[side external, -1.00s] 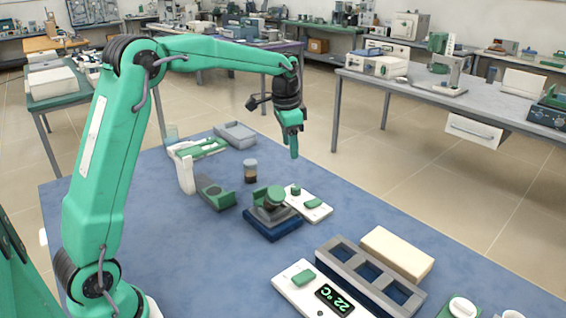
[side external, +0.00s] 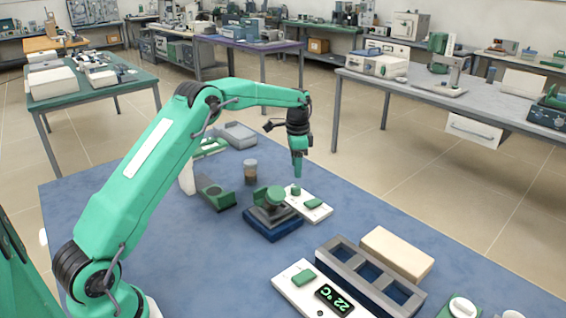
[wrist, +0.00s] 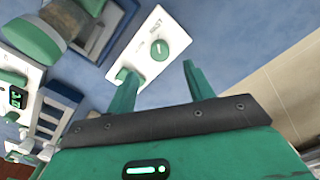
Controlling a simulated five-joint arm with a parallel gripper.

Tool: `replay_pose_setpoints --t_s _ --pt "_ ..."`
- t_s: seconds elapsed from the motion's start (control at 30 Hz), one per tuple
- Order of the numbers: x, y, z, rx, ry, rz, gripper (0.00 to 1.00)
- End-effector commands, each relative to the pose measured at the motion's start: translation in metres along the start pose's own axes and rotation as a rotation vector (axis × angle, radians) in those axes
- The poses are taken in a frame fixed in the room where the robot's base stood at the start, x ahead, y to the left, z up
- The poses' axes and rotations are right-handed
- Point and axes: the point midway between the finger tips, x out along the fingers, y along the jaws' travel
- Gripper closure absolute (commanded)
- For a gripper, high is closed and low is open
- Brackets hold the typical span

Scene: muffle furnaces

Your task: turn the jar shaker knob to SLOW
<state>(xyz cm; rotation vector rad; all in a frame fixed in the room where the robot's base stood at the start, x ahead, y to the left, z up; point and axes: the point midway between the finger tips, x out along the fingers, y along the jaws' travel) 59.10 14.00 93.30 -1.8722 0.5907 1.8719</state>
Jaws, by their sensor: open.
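The jar shaker (side external: 272,222) has a dark blue base and a green clamp on top. Its white control panel (side external: 322,214) lies to its right, with a round green knob (side external: 295,190) and a green block-shaped control (side external: 314,203). In the wrist view the knob (wrist: 159,49) shows a pale line on its face; the small lettering beside it is too small to read. My gripper (side external: 297,174) points down, just above the knob end of the panel, apart from it. In the wrist view my gripper (wrist: 160,70) is open and empty, its fingers near the knob's lower side.
A small jar with brown contents (side external: 250,172) and a grey-green device (side external: 215,192) stand left of the shaker. A block with several wells (side external: 340,252), a temperature display unit (side external: 330,298) and a beige slab (side external: 397,254) lie at front right. Blue tabletop behind the panel is clear.

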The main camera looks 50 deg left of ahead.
Motion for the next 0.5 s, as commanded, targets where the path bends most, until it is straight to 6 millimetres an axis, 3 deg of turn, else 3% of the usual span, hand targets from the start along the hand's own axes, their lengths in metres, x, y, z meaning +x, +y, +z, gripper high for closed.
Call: replay_pose_setpoints --t_s 0.27,0.5 --pt "0.017 0.001 0.0 -0.001 -0.002 0.003 0.48" --pt "0.046 0.001 0.001 -0.001 -0.003 0.003 0.48"
